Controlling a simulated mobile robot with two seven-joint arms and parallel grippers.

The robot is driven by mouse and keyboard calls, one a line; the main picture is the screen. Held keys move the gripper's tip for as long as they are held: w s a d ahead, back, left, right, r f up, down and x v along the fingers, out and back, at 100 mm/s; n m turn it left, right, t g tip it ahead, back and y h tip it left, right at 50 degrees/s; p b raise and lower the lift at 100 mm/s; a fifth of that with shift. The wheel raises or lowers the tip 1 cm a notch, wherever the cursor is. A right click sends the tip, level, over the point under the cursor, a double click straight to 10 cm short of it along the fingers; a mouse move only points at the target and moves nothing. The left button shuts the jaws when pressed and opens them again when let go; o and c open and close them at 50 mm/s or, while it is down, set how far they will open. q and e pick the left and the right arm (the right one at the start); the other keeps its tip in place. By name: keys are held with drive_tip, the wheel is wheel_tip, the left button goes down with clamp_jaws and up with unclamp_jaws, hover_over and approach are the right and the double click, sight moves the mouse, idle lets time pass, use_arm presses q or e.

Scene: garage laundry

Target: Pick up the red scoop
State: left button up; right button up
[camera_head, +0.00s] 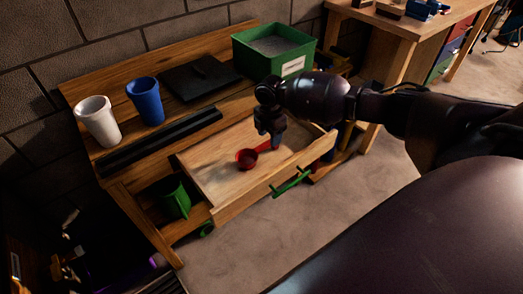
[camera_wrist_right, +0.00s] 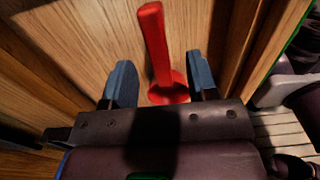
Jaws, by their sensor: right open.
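The red scoop (camera_head: 246,159) lies in the open wooden drawer (camera_head: 213,181), its handle pointing right and back toward my right gripper. My right gripper (camera_head: 276,141) points down over the drawer at the handle side of the scoop. In the right wrist view the red scoop (camera_wrist_right: 155,45) runs from the top edge down into the space between the two blue fingertips of the open right gripper (camera_wrist_right: 162,82). Wood shows beside both fingers, and I see no clear contact. My left gripper is out of view.
A white cup (camera_head: 97,121), a blue cup (camera_head: 145,101), a black flat item (camera_head: 198,78) and a green bin (camera_head: 272,48) stand on the bench. A green handle (camera_head: 291,184) sticks out in front. A green container (camera_head: 176,198) sits below.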

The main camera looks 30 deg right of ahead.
drive_tip(key=shift+f, duration=0.45)
drive_tip(key=f, duration=0.3)
drive_tip(key=f+b, duration=0.1)
drive_tip(key=shift+w+d+f, duration=0.15)
drive_tip(key=shift+d+f, duration=0.1)
drive_tip(key=shift+f, duration=0.15)
drive_tip(key=shift+r, duration=0.1)
drive_tip(key=shift+c, duration=0.6)
drive_tip(key=c, duration=0.7)
clamp_jaws()
drive_tip(key=shift+r, duration=0.15)
